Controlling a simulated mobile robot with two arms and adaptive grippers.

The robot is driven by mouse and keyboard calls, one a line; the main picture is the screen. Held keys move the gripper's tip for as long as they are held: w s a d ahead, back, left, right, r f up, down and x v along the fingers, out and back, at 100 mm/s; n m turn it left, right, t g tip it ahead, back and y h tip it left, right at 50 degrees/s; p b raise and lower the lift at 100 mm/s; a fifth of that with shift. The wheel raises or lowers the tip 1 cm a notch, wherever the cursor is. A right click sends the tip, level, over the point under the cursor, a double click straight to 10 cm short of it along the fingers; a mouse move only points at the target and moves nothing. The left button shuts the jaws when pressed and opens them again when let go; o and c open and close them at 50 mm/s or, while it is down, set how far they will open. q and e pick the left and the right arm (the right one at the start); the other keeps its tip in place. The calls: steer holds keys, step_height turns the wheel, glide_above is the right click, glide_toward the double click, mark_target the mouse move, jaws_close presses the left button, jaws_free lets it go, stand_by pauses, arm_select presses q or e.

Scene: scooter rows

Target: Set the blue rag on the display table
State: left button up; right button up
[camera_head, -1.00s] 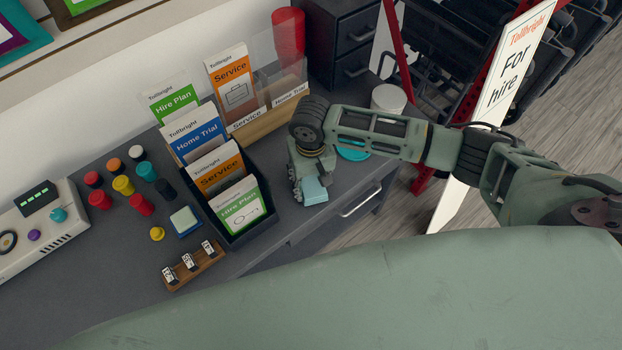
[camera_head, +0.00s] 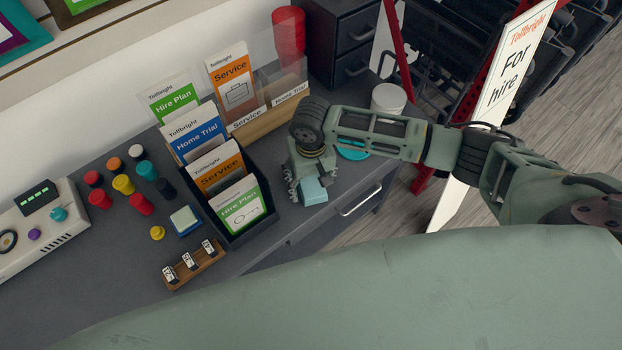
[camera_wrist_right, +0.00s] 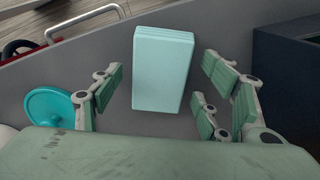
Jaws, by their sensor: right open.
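The blue rag (camera_head: 314,192), a light blue folded block, lies on the dark grey display table (camera_head: 120,262) near its front edge, to the right of the black leaflet box. The rag also shows in the wrist view (camera_wrist_right: 163,66), flat on the grey surface. My right gripper (camera_head: 309,181) is directly above the rag with its fingers spread. In the wrist view the fingers (camera_wrist_right: 162,90) stand apart on both sides of the rag, with gaps between. My arm hides part of the rag in the head view. My left gripper is not in view.
The black leaflet box (camera_head: 257,232) stands close left of the gripper. A teal round object (camera_head: 353,154) and a white cup (camera_head: 388,99) are on the right. Several coloured knobs (camera_head: 123,184) and a small wooden rack (camera_head: 194,266) are further left. A drawer handle is below the table edge.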

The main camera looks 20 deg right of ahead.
mark_target(312, 182)
step_height(312, 182, up, 12)
stand_by(0.4)
steer(key=shift+d, duration=0.1)
